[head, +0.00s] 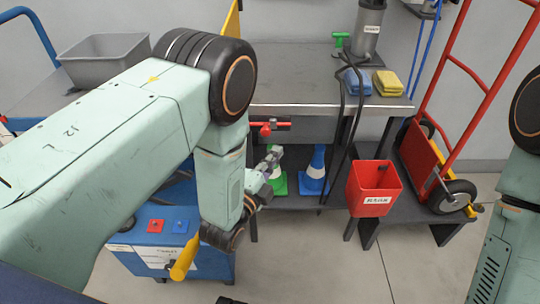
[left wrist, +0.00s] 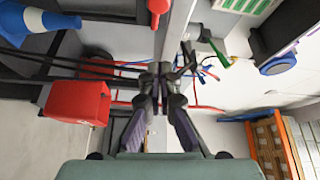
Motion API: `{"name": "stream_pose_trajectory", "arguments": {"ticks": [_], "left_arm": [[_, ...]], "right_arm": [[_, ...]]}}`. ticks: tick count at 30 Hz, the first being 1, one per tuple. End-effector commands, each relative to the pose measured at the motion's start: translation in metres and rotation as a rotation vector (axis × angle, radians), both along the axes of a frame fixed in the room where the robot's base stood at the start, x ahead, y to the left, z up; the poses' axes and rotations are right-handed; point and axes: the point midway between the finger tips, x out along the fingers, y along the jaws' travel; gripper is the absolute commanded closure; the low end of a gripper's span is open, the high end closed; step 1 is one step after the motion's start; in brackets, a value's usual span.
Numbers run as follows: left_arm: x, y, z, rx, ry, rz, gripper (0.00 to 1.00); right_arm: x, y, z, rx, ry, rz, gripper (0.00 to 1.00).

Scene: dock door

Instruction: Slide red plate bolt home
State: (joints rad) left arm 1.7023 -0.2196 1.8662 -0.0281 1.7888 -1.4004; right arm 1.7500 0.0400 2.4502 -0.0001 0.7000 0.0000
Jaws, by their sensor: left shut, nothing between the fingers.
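The red plate bolt (head: 268,127) is at the front edge of the dark workbench in the head view. A red bar and a rounded red knob show. A red part that looks like the bolt's knob (left wrist: 157,7) is at the top edge of the left wrist view, cut off by the frame. My left gripper (head: 275,153) is just below the bolt in the head view, with a small gap seen between them. In the left wrist view the left fingers (left wrist: 160,68) are together and empty. My right gripper is out of view.
A red bin (head: 374,188) hangs right of the gripper. A blue cone (head: 314,172) and a green cone (head: 277,173) stand under the workbench (head: 300,95). Black cables drape over its front. A red hand truck (head: 448,150) stands at right. Open floor lies in front.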

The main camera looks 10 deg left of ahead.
Motion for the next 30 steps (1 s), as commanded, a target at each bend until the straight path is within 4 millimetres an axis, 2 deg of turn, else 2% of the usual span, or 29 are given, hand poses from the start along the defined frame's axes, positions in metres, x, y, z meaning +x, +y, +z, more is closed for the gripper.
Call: {"name": "stream_pose_trajectory", "arguments": {"ticks": [1, 11, 15, 18, 30], "left_arm": [[0.011, -0.003, 0.0, 0.0, -0.006, -0.001, 1.0], [0.073, -0.017, 0.003, 0.0, -0.005, 0.0, 1.0], [0.071, 0.005, -0.001, 0.0, 0.001, 0.005, 1.0], [0.07, 0.014, -0.002, 0.001, 0.0, 0.004, 1.0], [0.068, 0.022, -0.002, 0.001, -0.001, 0.0, 1.0]], "right_arm": [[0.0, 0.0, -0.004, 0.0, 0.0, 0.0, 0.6], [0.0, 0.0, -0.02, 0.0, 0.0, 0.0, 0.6], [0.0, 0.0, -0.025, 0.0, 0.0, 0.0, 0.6], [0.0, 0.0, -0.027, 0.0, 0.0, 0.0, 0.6], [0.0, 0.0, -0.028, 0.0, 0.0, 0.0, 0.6]]}}
